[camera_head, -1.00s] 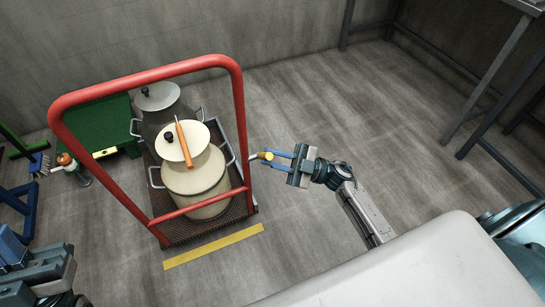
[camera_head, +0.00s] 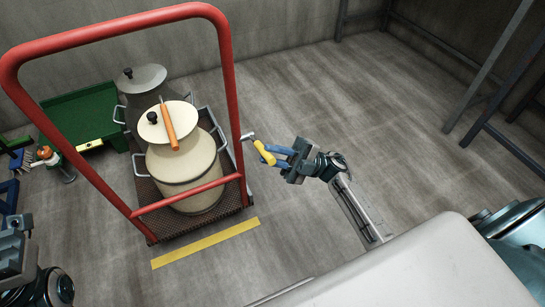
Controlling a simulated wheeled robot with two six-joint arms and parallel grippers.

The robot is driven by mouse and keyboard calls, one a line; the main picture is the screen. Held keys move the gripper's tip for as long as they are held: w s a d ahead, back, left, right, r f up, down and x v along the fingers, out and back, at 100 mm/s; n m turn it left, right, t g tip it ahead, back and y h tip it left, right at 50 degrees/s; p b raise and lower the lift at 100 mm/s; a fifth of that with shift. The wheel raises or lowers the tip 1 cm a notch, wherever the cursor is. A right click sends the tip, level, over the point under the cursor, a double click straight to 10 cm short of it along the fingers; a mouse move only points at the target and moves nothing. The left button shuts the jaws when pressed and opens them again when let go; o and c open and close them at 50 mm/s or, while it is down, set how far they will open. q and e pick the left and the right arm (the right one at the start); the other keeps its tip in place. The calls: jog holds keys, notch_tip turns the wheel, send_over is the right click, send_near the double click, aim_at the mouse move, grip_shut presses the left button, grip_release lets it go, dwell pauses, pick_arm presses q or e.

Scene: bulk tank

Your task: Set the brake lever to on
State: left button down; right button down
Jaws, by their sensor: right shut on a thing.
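The brake lever (camera_head: 264,153) has a yellow grip on a grey metal arm and sits at the right side of the red-framed trolley (camera_head: 229,95). My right gripper (camera_head: 271,154) has its blue fingers shut on the yellow grip. The lever's lower mount is partly hidden beside the trolley's red post. My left gripper (camera_head: 14,250) is at the lower left edge, partly cut off, away from the trolley; its fingertips are not clear.
The trolley carries two lidded pots, a cream one (camera_head: 185,170) in front and a grey one (camera_head: 140,78) behind. An orange-handled tool (camera_head: 169,126) lies on the front lid. A green box (camera_head: 82,110) stands behind left. A yellow strip (camera_head: 205,243) marks the floor. Floor to the right is clear.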

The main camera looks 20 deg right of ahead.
jog(key=shift+f+n+g+b, duration=0.4)
jog(key=shift+f+n+b, duration=0.05)
jog(key=shift+n, duration=0.25)
jog(key=shift+s, duration=0.1)
jog(key=c, duration=1.3)
grip_release()
jog(key=shift+d, duration=0.1)
jog(key=v, duration=1)
jog(key=shift+d+f, duration=0.2)
jog(key=shift+f, duration=0.1)
